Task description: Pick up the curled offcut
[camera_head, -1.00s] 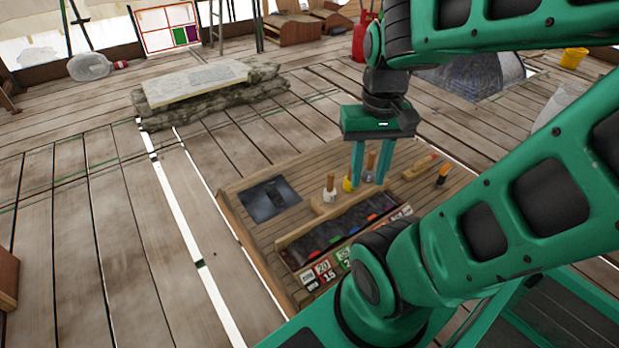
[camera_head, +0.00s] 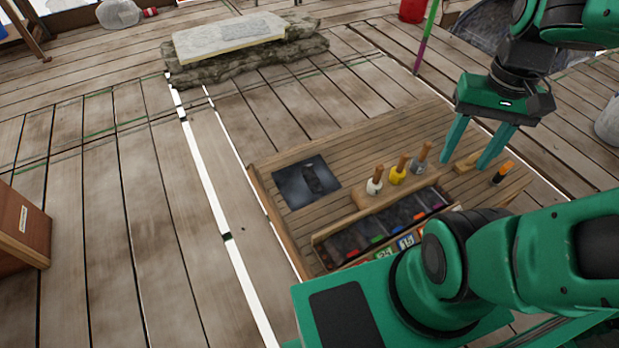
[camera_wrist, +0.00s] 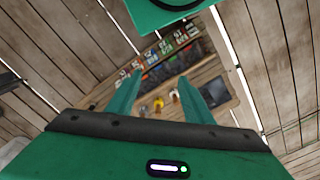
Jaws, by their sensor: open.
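A dark, rounded piece (camera_head: 313,179), which may be the curled offcut, lies on a dark square sheet (camera_head: 290,192) at the left of the low wooden bench (camera_head: 345,148). It is dark on dark, so its curl is hard to make out. In the wrist view the sheet (camera_wrist: 214,92) shows just right of the right finger; the piece cannot be made out there. My gripper (camera_head: 467,164) is open and empty, fingers pointing down, above the bench's right part, well to the right of the sheet. The wrist view shows both fingers apart (camera_wrist: 158,84).
Tools with white (camera_head: 374,186), yellow (camera_head: 398,175) and grey (camera_head: 419,165) heads stand in a wooden rack between sheet and gripper. A divided tray (camera_head: 352,238) lies in front. An orange-tipped tool (camera_head: 502,174) is at right. A stone slab (camera_head: 230,38) lies behind.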

